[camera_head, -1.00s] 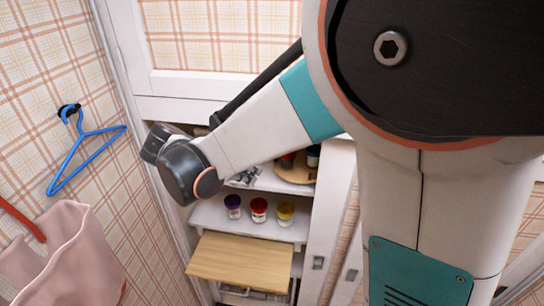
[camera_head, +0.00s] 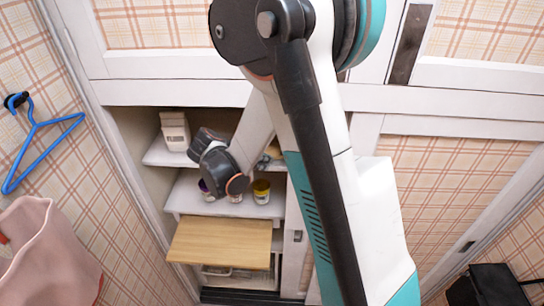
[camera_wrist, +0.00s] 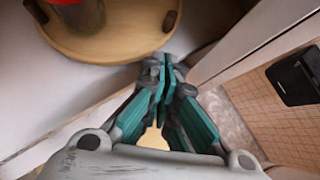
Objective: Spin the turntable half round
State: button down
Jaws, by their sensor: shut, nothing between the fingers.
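The turntable is a round, light wooden tray (camera_wrist: 125,35) with a raised rim and dark brown knobs at its edge, in the upper left of the wrist view. In the head view only a sliver of the tray (camera_head: 273,151) shows behind my arm. My gripper (camera_wrist: 165,72) has its teal fingers closed and empty, just beyond the tray's rim on the near right. Whether a fingertip touches the rim I cannot tell. In the head view my arm mostly hides the gripper.
A white shelf edge and upright run close beside my fingers. Below, a shelf holds jars, one yellow-lidded (camera_head: 261,190), and a wooden board (camera_head: 222,243) juts out. A white container (camera_head: 175,131) stands left on the upper shelf. A blue hanger (camera_head: 38,135) hangs left.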

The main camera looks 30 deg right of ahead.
aim_at(279, 158)
jog(key=shift+w+d+r, duration=0.1)
jog(key=shift+w+d, duration=0.15)
jog(key=shift+d, duration=0.65)
jog(key=shift+w+d, duration=0.2)
jog(key=shift+d, duration=0.65)
jog(key=shift+d, duration=0.1)
jog(key=shift+s+d+n+t+y+b, duration=0.2)
jog(key=shift+s+d+n+t+b, duration=0.2)
jog(key=shift+d+n+b, duration=0.2)
jog(key=shift+s+d+n+t+y+b, duration=0.2)
jog(key=shift+s+d+n+t+b, duration=0.05)
jog(key=shift+d+n+t+b, duration=0.3)
jog(key=shift+d, duration=0.6)
